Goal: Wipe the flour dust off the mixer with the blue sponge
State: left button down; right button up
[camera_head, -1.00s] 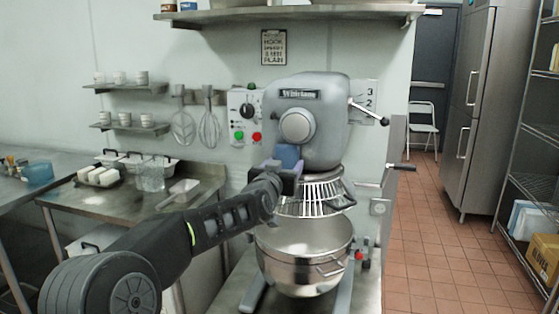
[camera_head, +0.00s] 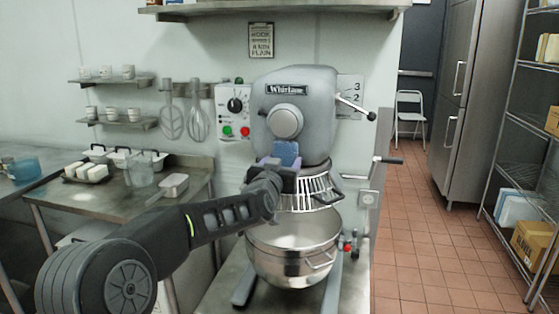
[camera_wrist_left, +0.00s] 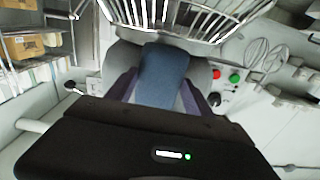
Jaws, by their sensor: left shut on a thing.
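The grey mixer (camera_head: 318,98) stands in the middle of the head view, with a wire guard (camera_head: 312,192) and a steel bowl (camera_head: 292,262) below its head. My left gripper (camera_head: 276,167) is shut on the blue sponge (camera_head: 286,153), in front of the lower part of the mixer head. In the left wrist view the sponge (camera_wrist_left: 163,70) sits between the two purple-tipped fingers, with the mixer body behind it. I cannot tell whether the sponge touches the mixer. No flour dust can be clearly made out. My right gripper is not in view.
A control box (camera_head: 233,112) and hanging whisks (camera_head: 198,122) are on the wall left of the mixer. A lever (camera_head: 357,107) and a crank (camera_head: 388,161) stick out on its right. A steel table (camera_head: 95,208) with containers is at the left. The tiled floor (camera_head: 420,240) at the right is clear.

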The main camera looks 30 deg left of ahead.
pick_arm(q)
jog(key=shift+d, duration=0.15)
jog(key=shift+w+d+p, duration=0.2)
jog(key=shift+d+p, duration=0.2)
jog(key=shift+p, duration=0.15)
jog(key=shift+w+d+f, duration=0.1)
jog(key=shift+w+d, duration=0.05)
jog(key=shift+d, duration=0.3)
jog(key=shift+p, duration=0.35)
jog(key=shift+w+d+p, duration=0.2)
jog(key=shift+d+p, duration=0.15)
jog(key=shift+d, duration=0.15)
jog(key=shift+w+d+p, duration=0.15)
jog(key=shift+d+p, duration=0.15)
jog(key=shift+d, duration=0.15)
jog(key=shift+d, duration=0.15)
